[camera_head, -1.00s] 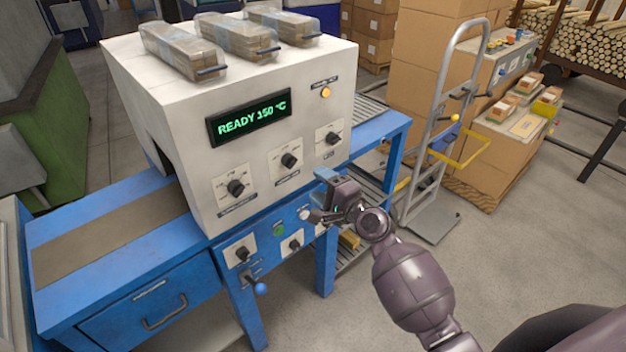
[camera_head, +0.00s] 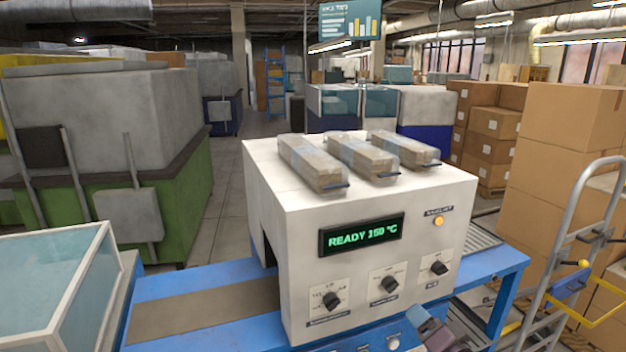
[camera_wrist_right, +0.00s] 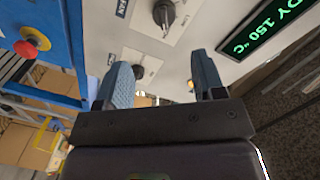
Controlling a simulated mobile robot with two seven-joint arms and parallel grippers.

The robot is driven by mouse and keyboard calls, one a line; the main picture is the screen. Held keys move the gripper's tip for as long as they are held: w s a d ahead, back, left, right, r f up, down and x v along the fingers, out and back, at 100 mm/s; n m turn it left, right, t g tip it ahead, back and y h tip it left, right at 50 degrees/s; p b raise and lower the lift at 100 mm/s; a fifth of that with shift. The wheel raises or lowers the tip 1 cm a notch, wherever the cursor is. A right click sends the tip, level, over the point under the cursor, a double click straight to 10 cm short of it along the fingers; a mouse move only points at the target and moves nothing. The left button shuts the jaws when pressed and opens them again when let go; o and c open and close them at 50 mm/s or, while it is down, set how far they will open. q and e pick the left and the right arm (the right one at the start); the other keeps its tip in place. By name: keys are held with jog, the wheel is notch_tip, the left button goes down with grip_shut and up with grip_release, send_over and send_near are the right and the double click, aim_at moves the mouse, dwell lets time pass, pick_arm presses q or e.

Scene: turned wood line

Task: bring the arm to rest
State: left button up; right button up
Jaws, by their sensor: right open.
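My right gripper (camera_head: 432,330) shows at the bottom edge of the head view, in front of the lower right of the white machine (camera_head: 300,275). In the right wrist view its two blue-grey fingers (camera_wrist_right: 164,85) stand apart with nothing between them. The machine's panel with dark knobs (camera_wrist_right: 160,15) is in front of the fingers; I cannot tell the exact gap. The rest of my right arm is mostly out of the head view. My left gripper is not in view.
The machine's green display (camera_head: 362,235) reads READY 150 °C. Wrapped packs (camera_head: 312,162) lie on its top. A blue conveyor table (camera_head: 160,290) runs through it. A hand truck (camera_head: 570,245) and cardboard boxes (camera_head: 572,120) stand at the right. A red emergency button (camera_wrist_right: 26,48) shows in the wrist view.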

jog(key=s+d+f+n+g+h, duration=0.1)
jog(key=s+f+n, duration=0.2)
jog(key=s+f, duration=0.2)
jog(key=s+d+f+n+g+h, duration=0.1)
jog(key=s+f, duration=0.5)
jog(key=s, duration=0.6)
jog(key=s+d+f+n+g+h, duration=0.2)
jog(key=s+f, duration=0.4)
jog(key=s, duration=0.3)
jog(key=n+g+h, duration=0.1)
jog(key=n, duration=0.1)
jog(key=shift+s+f+n, duration=0.15)
jog(key=shift+s+n, duration=0.05)
jog(key=shift+n, duration=0.2)
